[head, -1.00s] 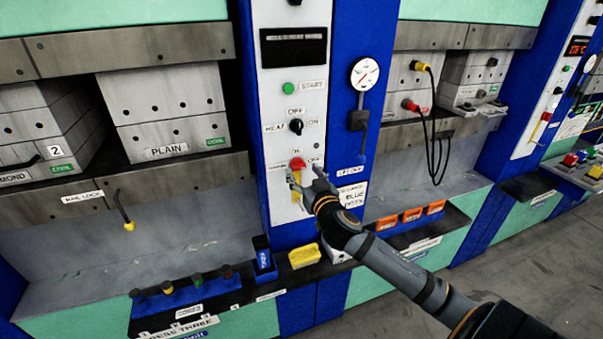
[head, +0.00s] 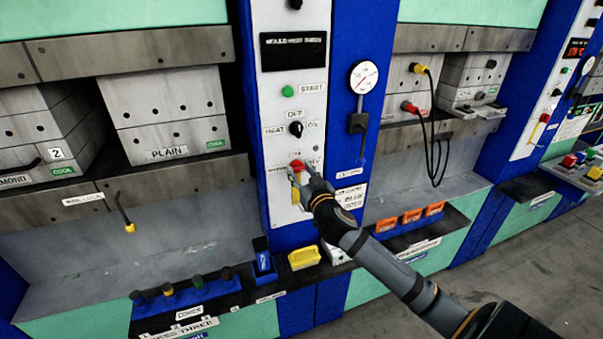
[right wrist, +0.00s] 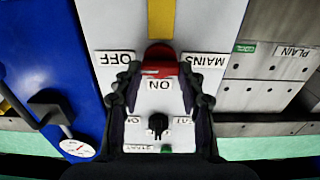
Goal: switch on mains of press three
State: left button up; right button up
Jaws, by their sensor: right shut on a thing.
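The red mains switch (head: 297,165) is on the white control panel (head: 272,100) of the blue column, beside the press with the "PRESS THREE" label (head: 180,328). My right gripper (head: 300,178) is shut on this switch and partly covers it. In the right wrist view, upside down, the red knob (right wrist: 160,62) sits between the two dark fingers (right wrist: 158,78). The labels "MAINS" (right wrist: 205,60), "ON" (right wrist: 159,85) and "OFF" (right wrist: 113,58) surround it. The knob's exact setting is hard to tell. My left gripper is out of view.
Above the switch are a black heat selector (head: 296,128) and a green start button (head: 288,91). A gauge (head: 364,76) and a dark lever (head: 358,123) are on the blue column to the right.

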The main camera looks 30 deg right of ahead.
jog(key=n+p, duration=0.1)
jog(key=n, duration=0.3)
jog(key=shift+a+n, duration=0.1)
jog(key=shift+n, duration=0.3)
jog(key=n+p, duration=0.2)
jog(key=n, duration=0.2)
jog(key=shift+a+n, duration=0.1)
jog(key=shift+n, duration=0.2)
jog(key=n+p, duration=0.1)
jog(key=n, duration=0.3)
jog(key=shift+n+p, duration=0.3)
jog(key=shift+f+n+p, duration=0.15)
jog(key=shift+n+p, duration=0.6)
jog(key=shift+n, duration=1.05)
jog(key=shift+f, duration=0.1)
jog(key=o, duration=1.2)
jog(key=shift+w, duration=0.1)
jog(key=shift+c, duration=0.2)
